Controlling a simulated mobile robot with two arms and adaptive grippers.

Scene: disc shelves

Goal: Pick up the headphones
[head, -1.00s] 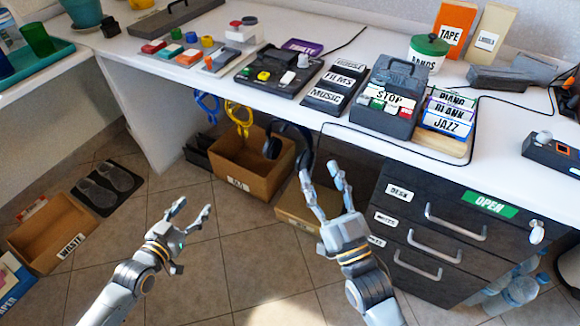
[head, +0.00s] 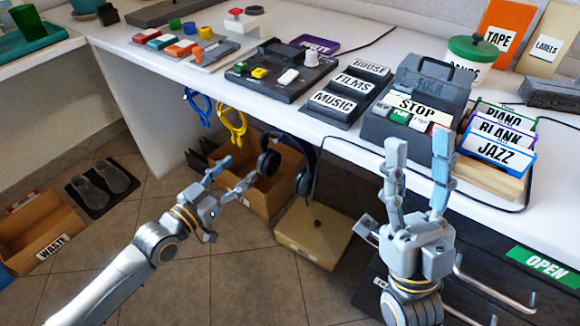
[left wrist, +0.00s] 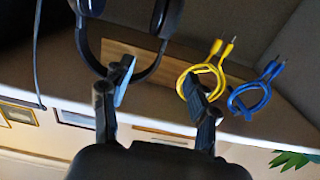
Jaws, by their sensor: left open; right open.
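The dark headphones (head: 269,163) hang under the front edge of the desk, with both ear cups showing. In the left wrist view the headphones (left wrist: 166,16) show at the top left, their dark band curving behind one finger and the cups partly cut off. My left gripper (head: 232,178) is open and empty, just left of the headphones in the head view. In the left wrist view its fingers (left wrist: 160,88) are spread, one overlapping the band and the other the yellow cable. I cannot tell whether they touch. My right gripper (head: 418,150) is open and empty, further right, before the desk edge.
A yellow cable (head: 232,124) and a blue cable (head: 198,108) hang left of the headphones. A cardboard box (head: 262,198) and a lower box (head: 310,232) stand beneath. A thin black cord (head: 340,150) runs near the right cup. Drawers with an OPEN sign (head: 543,267) are at right.

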